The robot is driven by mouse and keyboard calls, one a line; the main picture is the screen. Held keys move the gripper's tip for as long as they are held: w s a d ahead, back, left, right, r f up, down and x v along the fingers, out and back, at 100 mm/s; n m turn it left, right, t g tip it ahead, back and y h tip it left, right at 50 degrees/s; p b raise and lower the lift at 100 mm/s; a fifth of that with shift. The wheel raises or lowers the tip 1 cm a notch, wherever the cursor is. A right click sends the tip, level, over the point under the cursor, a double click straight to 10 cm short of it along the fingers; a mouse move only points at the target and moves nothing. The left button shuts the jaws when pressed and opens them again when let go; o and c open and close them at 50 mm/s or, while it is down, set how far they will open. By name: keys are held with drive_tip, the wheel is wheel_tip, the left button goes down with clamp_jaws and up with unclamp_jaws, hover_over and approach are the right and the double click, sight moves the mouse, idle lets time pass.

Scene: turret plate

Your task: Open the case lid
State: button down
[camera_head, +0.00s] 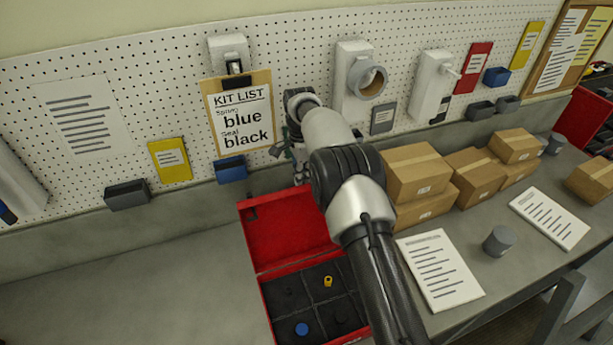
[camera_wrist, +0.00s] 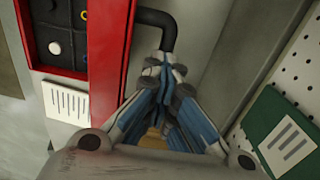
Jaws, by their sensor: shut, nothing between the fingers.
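The red case stands on the bench with its lid (camera_head: 283,228) raised and tilted back toward the wall, inner face showing. The open tray (camera_head: 264,298) has dark compartments. A blue round part (camera_head: 302,328) lies in the front left one and a yellow part (camera_head: 328,281) in a back one. My arm covers the case's right side. My gripper (camera_wrist: 167,66) is shut and empty, its fingertips at or very near the black handle (camera_wrist: 157,17) on the red lid (camera_wrist: 112,70); contact is unclear. In the head view my gripper (camera_head: 293,150) is above the lid's far edge, partly hidden.
A clipboard kit list (camera_head: 240,115) reading spring blue, seal black hangs on the pegboard behind. Cardboard boxes (camera_head: 418,173) stand close right of my arm. A paper sheet (camera_head: 440,270) and a grey cup (camera_head: 499,240) lie farther right. The bench left of the case is clear.

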drive_tip(key=shift+s+d+f+g, duration=0.15)
drive_tip(key=shift+s+f, duration=0.25)
drive_tip(key=shift+f, duration=0.15)
drive_tip(key=shift+s+d+f+g, duration=0.15)
drive_tip(key=shift+s+f, duration=0.2)
drive_tip(key=shift+f, duration=0.2)
drive_tip(key=c, duration=1.6)
unclamp_jaws()
drive_tip(key=shift+r, duration=0.1)
drive_tip(key=r, duration=0.5)
drive_tip(key=w+r, duration=0.1)
drive_tip(key=r, duration=0.2)
drive_tip(key=shift+a, duration=0.2)
drive_tip(key=shift+r, duration=0.1)
